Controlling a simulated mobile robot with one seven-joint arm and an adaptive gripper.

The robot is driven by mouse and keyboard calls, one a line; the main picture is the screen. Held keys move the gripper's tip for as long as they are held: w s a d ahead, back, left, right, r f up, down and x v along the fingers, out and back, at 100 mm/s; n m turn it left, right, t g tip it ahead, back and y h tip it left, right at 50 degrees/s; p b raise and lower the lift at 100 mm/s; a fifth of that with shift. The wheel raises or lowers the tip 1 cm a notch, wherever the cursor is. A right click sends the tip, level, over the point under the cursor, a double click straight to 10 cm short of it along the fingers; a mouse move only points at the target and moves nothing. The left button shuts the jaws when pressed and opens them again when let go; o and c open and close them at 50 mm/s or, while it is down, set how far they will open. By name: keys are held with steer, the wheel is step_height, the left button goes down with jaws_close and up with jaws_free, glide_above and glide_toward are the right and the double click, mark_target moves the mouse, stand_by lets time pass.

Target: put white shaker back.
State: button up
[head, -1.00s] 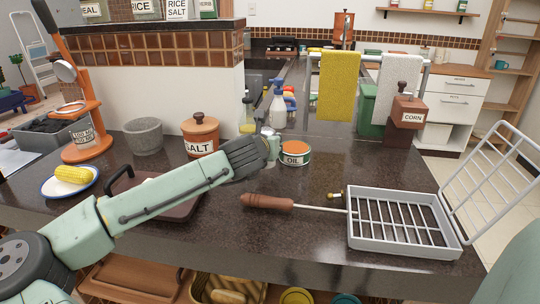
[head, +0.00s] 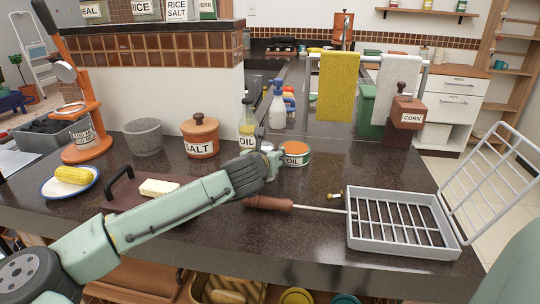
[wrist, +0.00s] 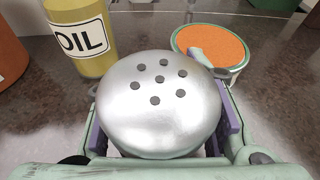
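The white shaker (wrist: 158,105) fills the middle of the wrist view, its round silver top with several holes facing the camera. My gripper (head: 264,145) has its fingers with purple pads on both sides of the shaker, close against it.
The salt jar (head: 200,137) is farther left. A board with butter (head: 159,188) lies beyond my arm. A wooden-handled tool (head: 268,203) and a grill rack (head: 402,224) lie to the right.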

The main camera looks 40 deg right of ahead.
steer(key=shift+o, duration=1.1)
steer(key=shift+r, duration=0.25)
steer(key=b+v, duration=0.2)
steer(key=v, duration=1)
